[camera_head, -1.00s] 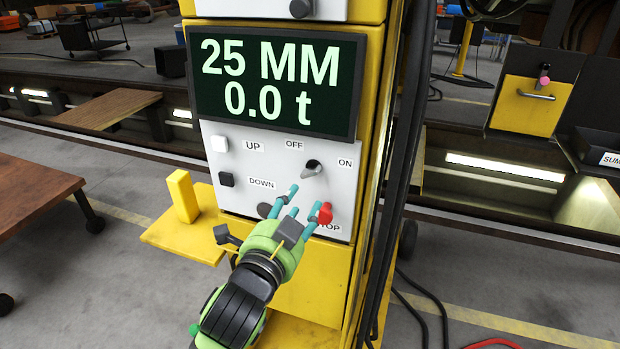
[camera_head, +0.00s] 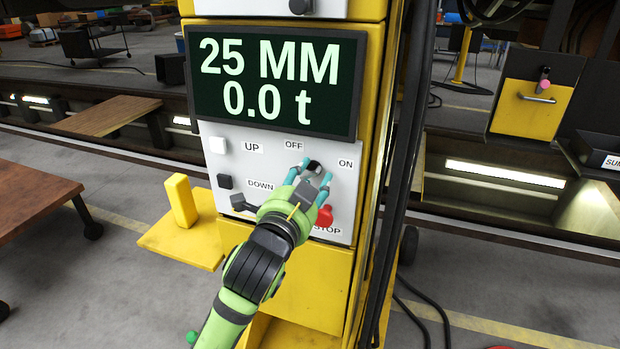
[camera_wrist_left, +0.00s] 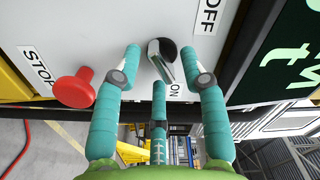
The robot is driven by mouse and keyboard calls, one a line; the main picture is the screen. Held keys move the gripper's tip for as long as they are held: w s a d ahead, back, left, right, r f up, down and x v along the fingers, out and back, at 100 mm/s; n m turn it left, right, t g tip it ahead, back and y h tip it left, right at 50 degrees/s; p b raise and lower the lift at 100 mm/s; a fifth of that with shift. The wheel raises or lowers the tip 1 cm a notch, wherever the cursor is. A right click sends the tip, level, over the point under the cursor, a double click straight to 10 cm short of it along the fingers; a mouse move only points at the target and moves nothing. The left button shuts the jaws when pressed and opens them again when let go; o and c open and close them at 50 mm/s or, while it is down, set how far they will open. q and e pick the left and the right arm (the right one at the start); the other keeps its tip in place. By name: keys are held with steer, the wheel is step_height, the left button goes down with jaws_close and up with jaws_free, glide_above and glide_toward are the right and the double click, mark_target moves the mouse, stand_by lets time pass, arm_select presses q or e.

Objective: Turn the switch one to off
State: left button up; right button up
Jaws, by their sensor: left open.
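The rotary switch (camera_head: 315,166) sits between the OFF and ON labels on the white panel (camera_head: 237,164) of the yellow column, partly hidden by my fingers. In the left wrist view the switch (camera_wrist_left: 161,60) is a dark knob with a grey lever; the lever points toward the ON label. My left gripper (camera_head: 310,170) is open, with its teal fingers on either side of the switch. In the left wrist view my left gripper (camera_wrist_left: 162,62) has a finger to each side of the lever; contact is not clear. My right gripper is not in view.
A red STOP button (camera_head: 324,216) is close below my gripper. A white UP button (camera_head: 217,145) and a dark DOWN button (camera_head: 225,181) are at the panel's left. The display (camera_head: 275,84) reads 25 MM and 0.0 t. Black cables (camera_head: 402,150) hang at the column's right.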

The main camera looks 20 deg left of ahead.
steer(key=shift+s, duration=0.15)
arm_select(q)
jaws_close()
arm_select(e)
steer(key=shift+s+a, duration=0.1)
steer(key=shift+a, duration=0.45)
arm_select(q)
steer(key=shift+n, duration=0.3)
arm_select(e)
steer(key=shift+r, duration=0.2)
arm_select(q)
steer(key=n+p, duration=0.2)
steer(key=n, duration=0.1)
steer(key=n+p, duration=0.1)
steer(key=shift+r, duration=0.25)
steer(key=n+p, duration=0.2)
steer(key=n, duration=0.2)
steer(key=shift+r+n, duration=0.1)
steer(key=shift+n, duration=0.2)
steer(key=shift+n+p, duration=0.8)
steer(key=shift+n, duration=0.5)
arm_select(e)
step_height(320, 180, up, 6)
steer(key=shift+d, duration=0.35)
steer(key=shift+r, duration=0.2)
